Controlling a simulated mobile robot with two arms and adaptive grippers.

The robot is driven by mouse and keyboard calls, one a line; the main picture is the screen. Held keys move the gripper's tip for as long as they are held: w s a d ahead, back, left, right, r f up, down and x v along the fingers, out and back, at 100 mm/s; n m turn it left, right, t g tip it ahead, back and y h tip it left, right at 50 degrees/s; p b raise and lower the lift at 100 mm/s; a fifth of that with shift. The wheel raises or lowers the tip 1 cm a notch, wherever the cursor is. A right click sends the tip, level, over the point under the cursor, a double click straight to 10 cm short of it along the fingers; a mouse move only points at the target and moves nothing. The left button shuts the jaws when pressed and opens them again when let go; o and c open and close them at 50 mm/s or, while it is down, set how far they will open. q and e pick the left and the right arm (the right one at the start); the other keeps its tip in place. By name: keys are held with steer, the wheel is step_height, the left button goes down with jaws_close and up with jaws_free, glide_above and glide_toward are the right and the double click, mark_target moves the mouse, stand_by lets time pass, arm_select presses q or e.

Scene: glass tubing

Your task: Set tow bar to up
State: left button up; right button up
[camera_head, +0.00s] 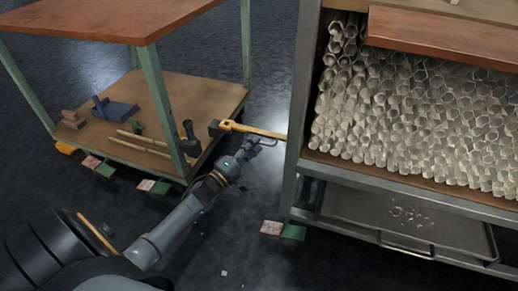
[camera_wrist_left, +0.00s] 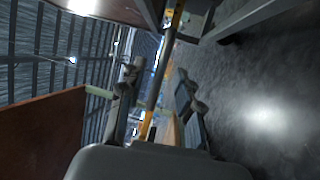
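The tow bar (camera_head: 250,130) is a yellow bar that runs from a dark block at the wooden cart's edge to the metal rack's near post. It looks lowered, close to level. My left gripper (camera_head: 261,144) is just in front of the bar, with its fingers apart. My right gripper is in neither view.
The wooden cart (camera_head: 200,92) with green posts stands left, with tools and blocks on its lower shelf. The metal rack (camera_head: 297,160) full of glass tubes stands right, with a tray below. Red and green wheel chocks (camera_head: 293,232) lie on the floor.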

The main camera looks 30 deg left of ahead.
arm_select(q)
steer(key=shift+b+x, duration=0.45)
steer(key=shift+x, duration=0.9)
jaws_close()
